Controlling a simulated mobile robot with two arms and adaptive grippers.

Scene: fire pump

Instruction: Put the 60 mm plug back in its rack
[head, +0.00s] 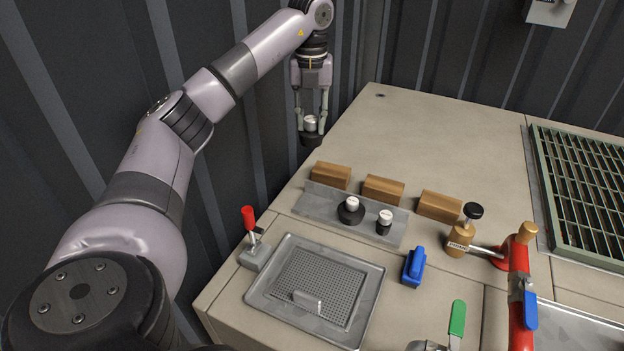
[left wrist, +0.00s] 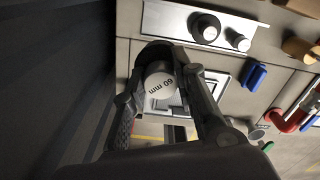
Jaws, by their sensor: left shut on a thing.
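My left gripper (head: 311,122) is shut on the 60 mm plug (head: 311,126). The plug has a pale knob and a black body, and hangs in the air beyond the far left end of the rack. In the left wrist view the "60 mm" label (left wrist: 160,86) shows on its knob top between the fingers. The rack (head: 323,201) is a grey metal strip on the bench. A wide black plug (head: 351,211) and a narrower one (head: 384,223) with pale knobs stand on it. The strip's left part is bare. My right gripper is not in view.
Several wooden blocks (head: 383,189) stand along the rack's back edge. In front are a red-handled lever (head: 249,219), a grated basin (head: 300,326) and a blue handle (head: 414,267). A brass fitting (head: 460,238) and red pipe (head: 519,290) stand right. A dark corrugated wall is close on the left.

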